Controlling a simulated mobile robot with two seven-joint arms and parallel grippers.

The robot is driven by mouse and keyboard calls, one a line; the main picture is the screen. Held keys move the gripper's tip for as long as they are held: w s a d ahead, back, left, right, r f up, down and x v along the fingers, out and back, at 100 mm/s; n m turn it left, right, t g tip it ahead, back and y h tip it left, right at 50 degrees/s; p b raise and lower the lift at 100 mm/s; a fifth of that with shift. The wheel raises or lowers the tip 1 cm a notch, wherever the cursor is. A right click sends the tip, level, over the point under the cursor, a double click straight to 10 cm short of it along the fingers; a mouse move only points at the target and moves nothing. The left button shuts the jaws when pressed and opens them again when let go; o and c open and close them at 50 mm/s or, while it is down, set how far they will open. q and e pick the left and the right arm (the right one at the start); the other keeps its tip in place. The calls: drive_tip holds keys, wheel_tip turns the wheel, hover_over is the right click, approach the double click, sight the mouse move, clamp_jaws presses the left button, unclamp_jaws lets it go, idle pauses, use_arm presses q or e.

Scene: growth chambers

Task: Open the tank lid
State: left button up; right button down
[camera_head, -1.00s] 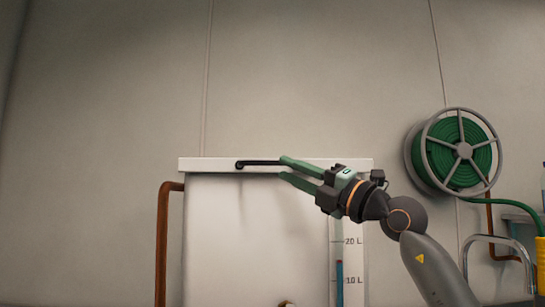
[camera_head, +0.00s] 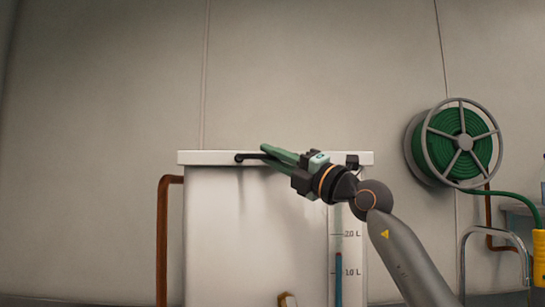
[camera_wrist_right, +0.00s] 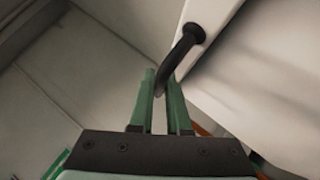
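The white tank (camera_head: 240,235) stands in the middle of the head view. Its flat lid (camera_head: 205,158) lies level on top, with no gap visible. A black bar handle (camera_head: 243,157) runs along the lid's front edge. My right gripper (camera_head: 266,150) reaches in from the right, its green fingers close together at the handle. In the right wrist view the handle (camera_wrist_right: 183,50) curves down from the lid's white edge and passes between the two fingers (camera_wrist_right: 160,88), which are closed on it. The fingers hide part of the bar in the head view. My left gripper is not in view.
A brown pipe (camera_head: 163,235) runs down the tank's left side. A level scale (camera_head: 338,270) is on its front right, and a small brown fitting (camera_head: 287,299) shows low down.

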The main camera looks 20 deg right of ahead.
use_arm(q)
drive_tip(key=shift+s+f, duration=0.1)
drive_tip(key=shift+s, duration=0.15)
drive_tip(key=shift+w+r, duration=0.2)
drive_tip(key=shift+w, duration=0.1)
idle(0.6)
